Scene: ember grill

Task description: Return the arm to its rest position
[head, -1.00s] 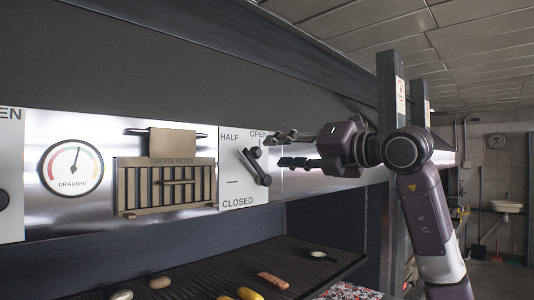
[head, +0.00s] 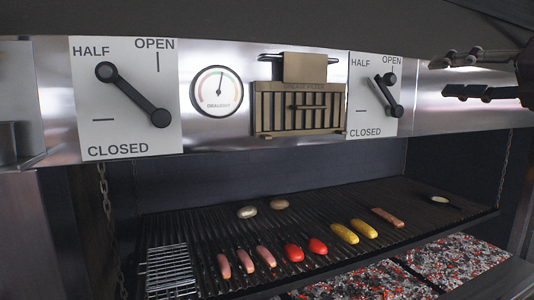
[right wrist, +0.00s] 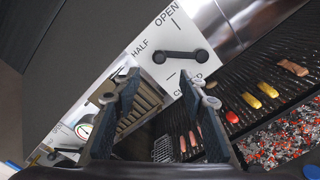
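My right gripper (head: 462,76) reaches in from the right edge in the head view. Its dark fingers are apart with nothing between them, in front of the steel strip and right of the right damper panel (head: 358,125). That panel's black lever (head: 394,96) slants down to the right, clear of the fingers. In the right wrist view the open fingers (right wrist: 162,95) spread in front of the grease filter, and the lever (right wrist: 180,56) shows above and beyond them. Most of the right arm is out of the head view. My left gripper is not in view.
A left damper panel (head: 83,128), a draught gauge (head: 217,91) and a grease filter (head: 265,118) line the wall. Below is the grill grate (head: 330,200) with sausages, peppers, corn and other food. Glowing coals (head: 460,260) lie in front. A chain (head: 503,165) hangs at right.

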